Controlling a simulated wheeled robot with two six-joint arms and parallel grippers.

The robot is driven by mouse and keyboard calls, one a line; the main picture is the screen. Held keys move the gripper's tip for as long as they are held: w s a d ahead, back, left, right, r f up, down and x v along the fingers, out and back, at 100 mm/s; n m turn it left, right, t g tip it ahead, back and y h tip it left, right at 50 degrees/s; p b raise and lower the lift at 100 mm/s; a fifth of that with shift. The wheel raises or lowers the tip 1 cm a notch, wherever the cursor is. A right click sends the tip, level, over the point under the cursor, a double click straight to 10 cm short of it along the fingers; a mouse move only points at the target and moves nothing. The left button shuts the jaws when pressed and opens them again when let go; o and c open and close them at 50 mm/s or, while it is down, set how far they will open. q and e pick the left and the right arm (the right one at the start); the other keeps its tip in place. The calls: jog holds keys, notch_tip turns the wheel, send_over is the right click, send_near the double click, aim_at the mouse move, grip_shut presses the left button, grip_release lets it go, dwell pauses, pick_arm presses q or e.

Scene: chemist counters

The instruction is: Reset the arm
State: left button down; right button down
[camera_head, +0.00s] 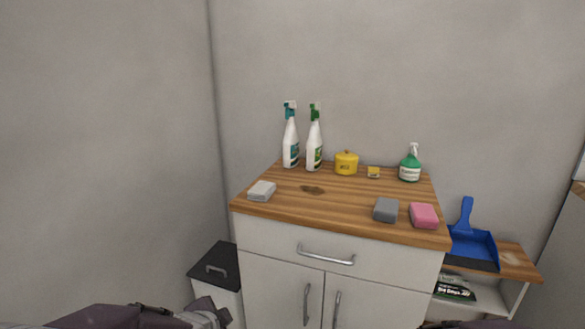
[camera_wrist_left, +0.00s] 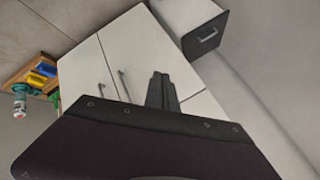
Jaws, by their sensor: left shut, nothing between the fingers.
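My left arm comes in at the bottom left of the head view, and its gripper (camera_head: 222,314) is low in front of the cabinet, below the counter top. In the left wrist view the left gripper (camera_wrist_left: 160,78) is shut and empty, with the white cabinet doors (camera_wrist_left: 118,65) beyond it. It appears to touch nothing. Only a small dark piece of my right arm shows at the bottom right of the head view; the right gripper is out of view.
The wooden counter top (camera_head: 290,215) holds two white spray bottles, a yellow pot (camera_head: 346,163), a green bottle (camera_head: 410,166) and several sponges. A dark-lidded bin (camera_head: 216,265) stands left of the cabinet. A blue dustpan (camera_head: 473,245) rests on the low shelf at right.

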pick_arm(q)
jog(key=s+f+n+g, duration=0.4)
jog(key=s+n, duration=0.2)
jog(key=s, duration=0.2)
jog(key=s+f+n+g, duration=0.35)
jog(key=s+n, duration=0.25)
jog(key=s, duration=0.2)
notch_tip(320, 180, up, 31)
jog(key=p, duration=3)
jog(key=shift+a+f, duration=0.2)
jog(key=shift+a, duration=0.05)
